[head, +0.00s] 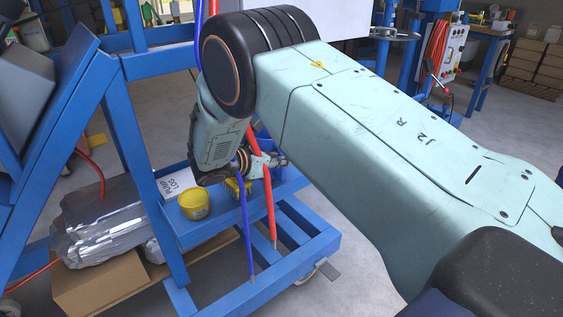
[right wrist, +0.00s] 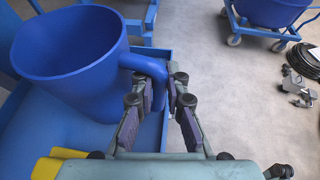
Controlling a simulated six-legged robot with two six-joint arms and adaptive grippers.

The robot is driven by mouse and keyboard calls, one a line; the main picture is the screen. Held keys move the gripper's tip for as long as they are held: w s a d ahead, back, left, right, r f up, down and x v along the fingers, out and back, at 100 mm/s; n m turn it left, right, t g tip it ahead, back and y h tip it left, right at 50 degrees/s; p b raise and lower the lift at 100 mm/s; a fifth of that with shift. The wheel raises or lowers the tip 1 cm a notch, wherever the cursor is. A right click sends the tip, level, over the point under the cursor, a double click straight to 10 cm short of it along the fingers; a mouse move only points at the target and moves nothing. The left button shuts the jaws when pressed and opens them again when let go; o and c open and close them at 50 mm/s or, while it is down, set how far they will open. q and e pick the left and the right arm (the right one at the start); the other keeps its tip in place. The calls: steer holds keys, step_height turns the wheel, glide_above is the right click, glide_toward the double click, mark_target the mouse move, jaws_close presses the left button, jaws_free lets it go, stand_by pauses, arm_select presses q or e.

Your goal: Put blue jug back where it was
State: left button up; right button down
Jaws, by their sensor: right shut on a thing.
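The blue jug (right wrist: 75,45) stands upright on the blue shelf in the right wrist view, with its handle (right wrist: 150,67) toward the right. My right gripper (right wrist: 160,90) is shut on the handle, one finger on each side of it. In the head view the right gripper (head: 268,162) is over the blue shelf (head: 215,222) of the cart, partly behind the hanging red and blue hoses. The jug is mostly hidden behind my arm there. My left gripper is in neither view.
A yellow tub (head: 194,203) and a paper marked "PUMP LOG" (head: 172,182) are on the shelf, left of the gripper. Red (head: 268,195) and blue (head: 247,225) hoses hang close by. A foil-wrapped bundle (head: 105,238) lies on a cardboard box (head: 110,290) at the left.

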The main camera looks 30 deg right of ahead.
steer(key=c, duration=1.4)
jaws_free()
steer(key=shift+f, duration=0.15)
steer(key=shift+o, duration=0.2)
